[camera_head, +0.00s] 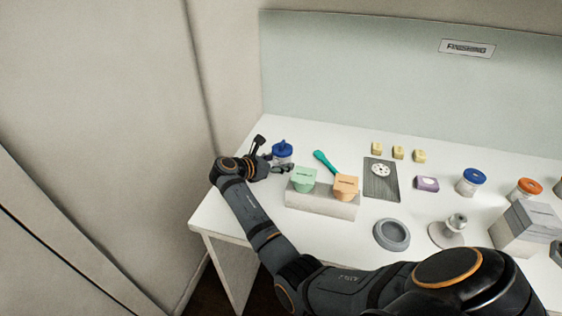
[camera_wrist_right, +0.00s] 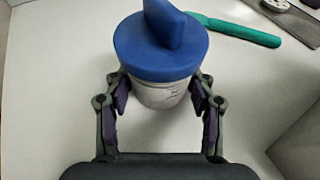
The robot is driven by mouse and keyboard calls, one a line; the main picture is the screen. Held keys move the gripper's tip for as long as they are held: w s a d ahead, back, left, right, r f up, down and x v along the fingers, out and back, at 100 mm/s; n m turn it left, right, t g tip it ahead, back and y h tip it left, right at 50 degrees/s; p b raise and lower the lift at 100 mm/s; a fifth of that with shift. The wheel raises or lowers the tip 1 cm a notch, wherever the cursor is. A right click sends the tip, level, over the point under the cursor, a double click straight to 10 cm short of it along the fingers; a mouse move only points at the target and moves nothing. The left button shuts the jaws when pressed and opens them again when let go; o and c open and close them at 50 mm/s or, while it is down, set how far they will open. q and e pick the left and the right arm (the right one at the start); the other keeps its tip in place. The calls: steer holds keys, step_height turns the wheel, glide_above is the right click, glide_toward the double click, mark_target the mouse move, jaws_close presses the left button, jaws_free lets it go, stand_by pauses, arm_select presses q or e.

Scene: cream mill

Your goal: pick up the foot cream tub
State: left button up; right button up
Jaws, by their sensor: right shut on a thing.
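A pale tub with a blue lid and a raised blue fin on top (camera_head: 282,151) is at the far left of the white table. It also fills the middle of the right wrist view (camera_wrist_right: 160,55). My right gripper (camera_head: 274,162) is shut on this tub, with one finger on each side of its pale body below the lid. The tub looks upright; I cannot tell whether its base touches the table. No label naming it foot cream is readable. A second tub with a blue lid (camera_head: 470,181) stands further right. My left gripper is not in view.
A grey block (camera_head: 322,205) bearing green and orange tubs stands right of my gripper. A green spatula (camera_head: 325,161) lies behind it. A grey mat (camera_head: 381,185), small yellow blocks (camera_head: 398,153), a grey ring (camera_head: 391,234) and an orange-lidded tub (camera_head: 526,189) are further right.

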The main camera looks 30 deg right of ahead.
step_height(320, 180, up, 10)
steer(key=shift+f, duration=0.1)
stand_by(0.6)
step_height(320, 180, up, 8)
steer(key=p, duration=0.7)
step_height(320, 180, down, 6)
steer(key=b, duration=0.4)
steer(key=shift+r+b, duration=0.25)
steer(key=shift+b, duration=0.1)
steer(key=shift+w+f, duration=0.1)
steer(key=shift+f, duration=0.2)
steer(key=shift+r, duration=0.15)
